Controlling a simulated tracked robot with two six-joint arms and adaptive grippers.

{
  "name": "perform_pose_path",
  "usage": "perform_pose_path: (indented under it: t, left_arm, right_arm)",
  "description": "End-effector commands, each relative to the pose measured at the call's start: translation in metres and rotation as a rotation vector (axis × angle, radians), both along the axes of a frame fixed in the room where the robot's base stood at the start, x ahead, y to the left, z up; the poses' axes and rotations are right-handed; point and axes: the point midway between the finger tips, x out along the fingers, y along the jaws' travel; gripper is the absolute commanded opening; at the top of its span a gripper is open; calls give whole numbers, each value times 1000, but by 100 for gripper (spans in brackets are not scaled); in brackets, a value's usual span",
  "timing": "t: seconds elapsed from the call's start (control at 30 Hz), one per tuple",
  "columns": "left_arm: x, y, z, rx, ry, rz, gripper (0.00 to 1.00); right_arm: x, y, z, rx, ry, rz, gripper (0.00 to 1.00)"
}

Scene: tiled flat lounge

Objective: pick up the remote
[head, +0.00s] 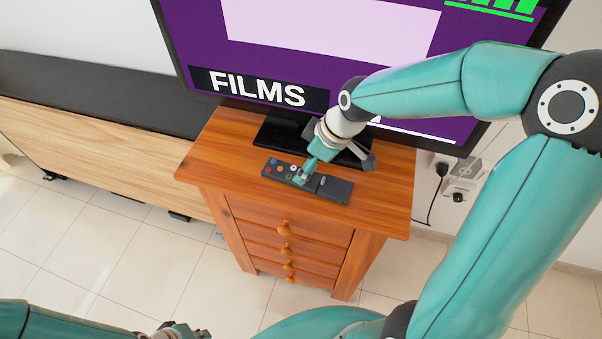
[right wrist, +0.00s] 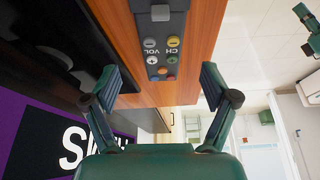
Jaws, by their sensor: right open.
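The dark grey remote (head: 335,188) lies on top of a wooden chest of drawers, in front of the television. Its coloured buttons show at its left end. My right gripper (head: 303,178) is over the remote and hides part of its middle. In the right wrist view the remote (right wrist: 161,32) runs down from the top edge between the two spread fingers (right wrist: 160,86), with visible space on both sides. The right gripper is open and empty. A small part of my left gripper (head: 180,331) shows at the bottom edge, too cut off to tell its state.
The wooden chest (head: 225,148) has several drawers with round knobs. The television (head: 335,62) stands on it on a black base (head: 277,136), close behind the remote. A long low cabinet (head: 95,140) is at left. Wall sockets with plugs (head: 458,185) are at right. Tiled floor is clear in front.

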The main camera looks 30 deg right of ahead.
Motion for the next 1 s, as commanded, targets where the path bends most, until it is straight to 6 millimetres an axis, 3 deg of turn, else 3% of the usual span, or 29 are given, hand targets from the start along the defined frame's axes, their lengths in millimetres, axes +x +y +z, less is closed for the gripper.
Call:
perform_pose_path:
  t: [0.17, 0.43, 0.73, 1.0]
  left_arm:
    - [0, 0, 3, 0, 0, 0, 0]
    - [0, 0, 9, 0, 0, 0, 0]
    - [0, 0, 9, 0, 0, 0, 0]
    - [0, 0, 9, 0, 0, 0, 0]
  right_arm:
    - [2, 3, -11, 1, 3, 1, 85]
    - [12, 12, -45, 1, 3, 3, 85]
    - [15, 13, -51, 0, -1, 1, 85]
    - [15, 12, -50, 0, -1, 1, 42]
